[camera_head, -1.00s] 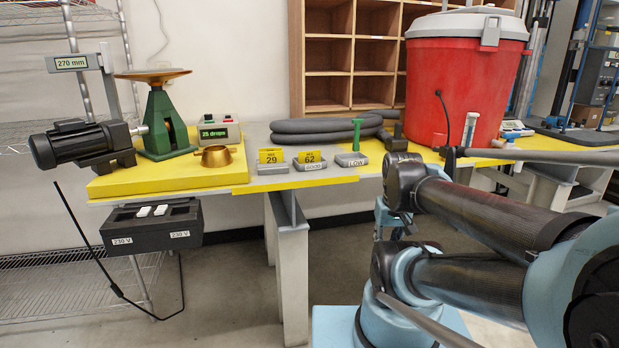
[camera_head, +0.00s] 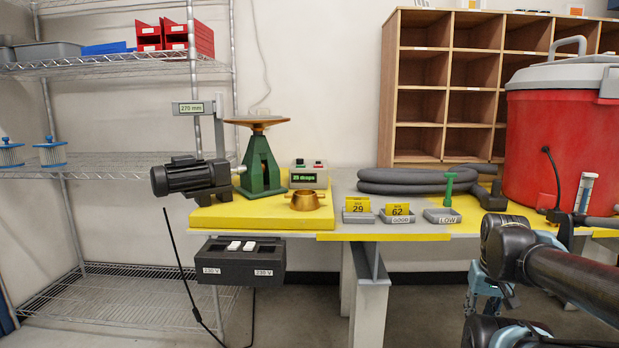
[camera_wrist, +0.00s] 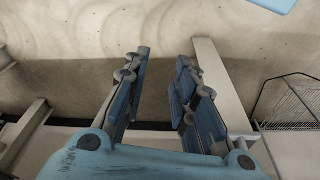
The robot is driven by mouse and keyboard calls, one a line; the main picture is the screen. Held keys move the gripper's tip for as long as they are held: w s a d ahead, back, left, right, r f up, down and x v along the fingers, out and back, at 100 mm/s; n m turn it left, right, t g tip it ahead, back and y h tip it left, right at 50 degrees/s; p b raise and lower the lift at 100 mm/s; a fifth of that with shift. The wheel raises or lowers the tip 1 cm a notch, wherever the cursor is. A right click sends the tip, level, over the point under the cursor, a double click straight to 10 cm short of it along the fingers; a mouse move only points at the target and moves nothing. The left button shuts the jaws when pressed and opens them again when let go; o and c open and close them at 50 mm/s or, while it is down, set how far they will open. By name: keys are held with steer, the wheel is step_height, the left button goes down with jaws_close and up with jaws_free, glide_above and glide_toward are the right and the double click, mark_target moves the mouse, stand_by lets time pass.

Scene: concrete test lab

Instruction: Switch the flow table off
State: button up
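The flow table is a green stand (camera_head: 260,170) with a round brass top (camera_head: 257,121), on a yellow platform. A black motor (camera_head: 190,178) sits to its left. Under the platform's front edge hangs a black switch box (camera_head: 238,262) with two white rockers and "230 V" labels. A counter box (camera_head: 308,177) with green digits and red and green buttons stands right of the stand. My gripper (camera_wrist: 160,67) shows in the wrist view with its two blue-lined fingers apart and nothing between them. My arm is at the right of the head view, well away from the switch box.
A brass ring mould (camera_head: 306,200) is at the platform's front. Small trays, one marked "LOW" (camera_head: 442,216), lie along the bench. A red drum (camera_head: 556,140) stands at right. A black cable hangs beside the switch box. A wire shelf (camera_head: 120,295) stands behind left.

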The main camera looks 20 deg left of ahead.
stand_by(0.4)
jaws_close()
stand_by(1.1)
